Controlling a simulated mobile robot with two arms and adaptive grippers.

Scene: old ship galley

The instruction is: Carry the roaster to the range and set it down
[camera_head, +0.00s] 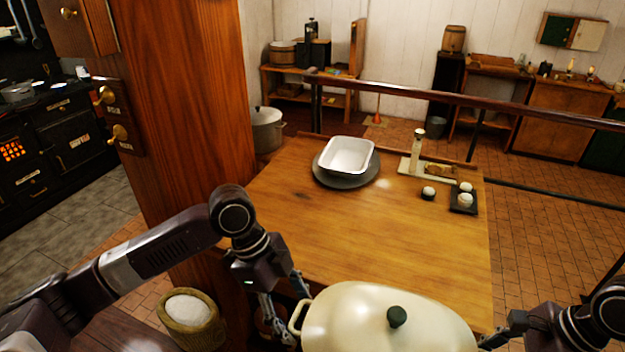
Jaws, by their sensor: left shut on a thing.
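The roaster (360,318) is a cream oval pot with its lid on and a dark green knob on top. It shows at the bottom of the head view, in front of the table's near edge, partly cut off by the frame. My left gripper (284,318) is shut on the handle at its left end. My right gripper (498,338) is at its right end; its fingers are mostly hidden, and I cannot tell whether they are closed. The range (70,135) is black, with a glowing orange grate, at the far left beyond a wooden cabinet.
The wooden table (330,235) bears a white dish (348,154) on a dark round plate, a small stand (418,148), and a dark tray (462,208) with white balls. A tall cabinet (200,110) blocks the left. A full basket (190,318) stands low left.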

